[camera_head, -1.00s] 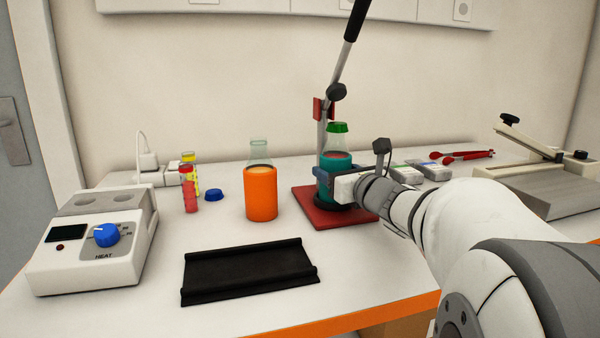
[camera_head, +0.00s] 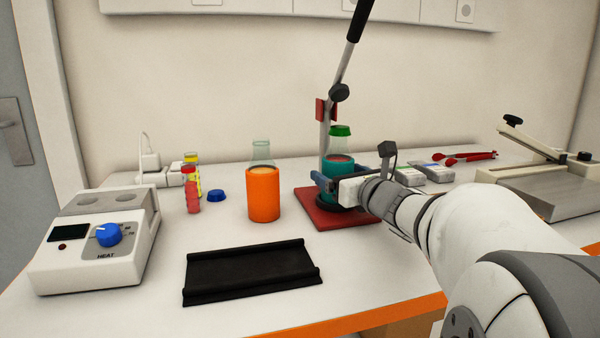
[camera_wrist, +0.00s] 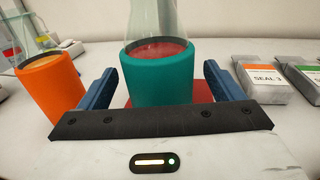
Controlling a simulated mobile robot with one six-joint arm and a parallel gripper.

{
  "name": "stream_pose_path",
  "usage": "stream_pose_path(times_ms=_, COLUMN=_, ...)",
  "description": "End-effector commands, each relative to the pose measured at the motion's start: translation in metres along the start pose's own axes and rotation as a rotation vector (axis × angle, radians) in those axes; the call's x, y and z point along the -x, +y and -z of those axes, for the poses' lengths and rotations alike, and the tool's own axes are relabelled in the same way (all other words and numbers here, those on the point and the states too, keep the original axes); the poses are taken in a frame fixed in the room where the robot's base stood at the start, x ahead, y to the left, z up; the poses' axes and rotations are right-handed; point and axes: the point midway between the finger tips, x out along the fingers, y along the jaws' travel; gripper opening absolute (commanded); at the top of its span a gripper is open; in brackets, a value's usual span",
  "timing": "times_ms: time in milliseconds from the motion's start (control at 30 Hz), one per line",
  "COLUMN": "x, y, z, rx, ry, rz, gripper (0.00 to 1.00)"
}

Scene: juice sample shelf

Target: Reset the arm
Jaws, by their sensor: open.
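My gripper (camera_head: 327,183) is at the red-based press stand in the head view. Its two blue fingers (camera_wrist: 162,93) are apart in the wrist view, one on each side of a flask in a teal sleeve (camera_wrist: 160,75). Gaps show between the fingers and the sleeve. In the head view the teal-sleeved flask (camera_head: 338,164) stands upright on the stand, with a green cap (camera_head: 340,131) above it. My gripper partly hides its lower part.
A flask in an orange sleeve (camera_head: 263,195) stands left of the stand's red base (camera_head: 325,216). Seal boxes (camera_wrist: 263,80) and red tongs (camera_head: 465,157) are at right.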

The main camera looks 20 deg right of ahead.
Motion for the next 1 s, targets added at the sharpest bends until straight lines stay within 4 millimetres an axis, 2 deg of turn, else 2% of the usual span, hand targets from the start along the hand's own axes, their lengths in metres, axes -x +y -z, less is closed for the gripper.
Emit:
stream_pose_path(times_ms=300, x=0.053, y=-0.001, z=-0.003, rx=0.003, ry=-0.002, rz=0.004, gripper=0.87)
stream_pose_path(times_ms=467, x=0.068, y=0.0, z=-0.003, rx=-0.005, ry=-0.002, rz=0.004, gripper=0.87)
stream_pose_path(times_ms=567, x=0.07, y=-0.001, z=-0.013, rx=-0.078, ry=0.002, rz=0.035, gripper=0.87)
stream_pose_path(times_ms=667, x=0.067, y=-0.005, z=-0.031, rx=-0.27, ry=0.009, rz=0.119, gripper=0.87)
stream_pose_path(times_ms=800, x=0.068, y=-0.012, z=-0.051, rx=-0.685, ry=0.014, rz=0.3, gripper=0.87)
stream_pose_path(times_ms=1000, x=0.084, y=-0.006, z=-0.054, rx=-1.297, ry=0.006, rz=0.586, gripper=0.87)
